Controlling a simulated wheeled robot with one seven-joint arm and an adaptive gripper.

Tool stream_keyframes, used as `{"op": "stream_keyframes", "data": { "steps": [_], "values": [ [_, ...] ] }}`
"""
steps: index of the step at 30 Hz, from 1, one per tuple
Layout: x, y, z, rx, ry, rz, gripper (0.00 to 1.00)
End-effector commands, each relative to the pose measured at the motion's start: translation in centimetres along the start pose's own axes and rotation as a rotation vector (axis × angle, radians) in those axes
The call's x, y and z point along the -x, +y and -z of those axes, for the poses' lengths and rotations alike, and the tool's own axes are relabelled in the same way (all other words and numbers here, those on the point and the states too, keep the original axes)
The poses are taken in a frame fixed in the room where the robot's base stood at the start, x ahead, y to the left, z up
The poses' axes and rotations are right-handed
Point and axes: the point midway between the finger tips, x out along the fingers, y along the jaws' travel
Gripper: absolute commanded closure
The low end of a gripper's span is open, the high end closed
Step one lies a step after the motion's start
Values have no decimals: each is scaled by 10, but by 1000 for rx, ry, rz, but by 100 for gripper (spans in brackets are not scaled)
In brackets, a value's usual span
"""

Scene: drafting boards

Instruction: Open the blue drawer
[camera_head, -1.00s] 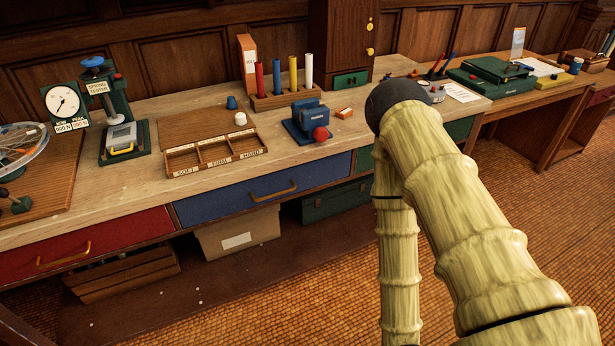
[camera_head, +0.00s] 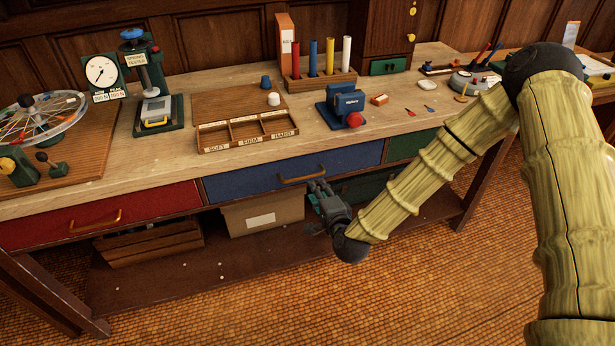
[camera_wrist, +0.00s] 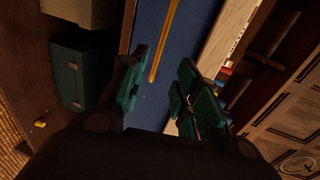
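The blue drawer (camera_head: 248,184) sits under the bench top in the middle and looks closed. Its brass bar handle (camera_head: 302,176) runs across the front. My gripper (camera_head: 318,188) is just in front of the drawer, near the right end of the handle. In the wrist view, my gripper (camera_wrist: 160,85) is open, with green-padded fingers apart and nothing held between them. The blue drawer front (camera_wrist: 155,105) shows between and beyond the fingers. The handle (camera_wrist: 165,42) lies ahead of the fingertips, apart from them, its lower end reaching toward the gap.
A red drawer (camera_head: 150,208) is at left and a green drawer (camera_head: 408,145) at right. Below, a cardboard box (camera_head: 285,212) and wooden crate (camera_head: 150,245) stand on the low shelf. A sorting tray (camera_head: 248,133) and blue device (camera_head: 340,108) stand on top. Floor in front is clear.

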Motion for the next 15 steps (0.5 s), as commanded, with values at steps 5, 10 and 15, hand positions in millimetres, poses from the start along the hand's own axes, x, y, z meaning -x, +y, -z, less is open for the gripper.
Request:
{"op": "stream_keyframes", "data": {
  "steps": [5, 10, 15],
  "values": [
    [-24, -1, 0, 4, 0, 0, 69],
    [-52, 0, -1, 4, -2, -3, 69],
    [-77, 0, -1, 5, -2, -3, 69]
  ]
}}
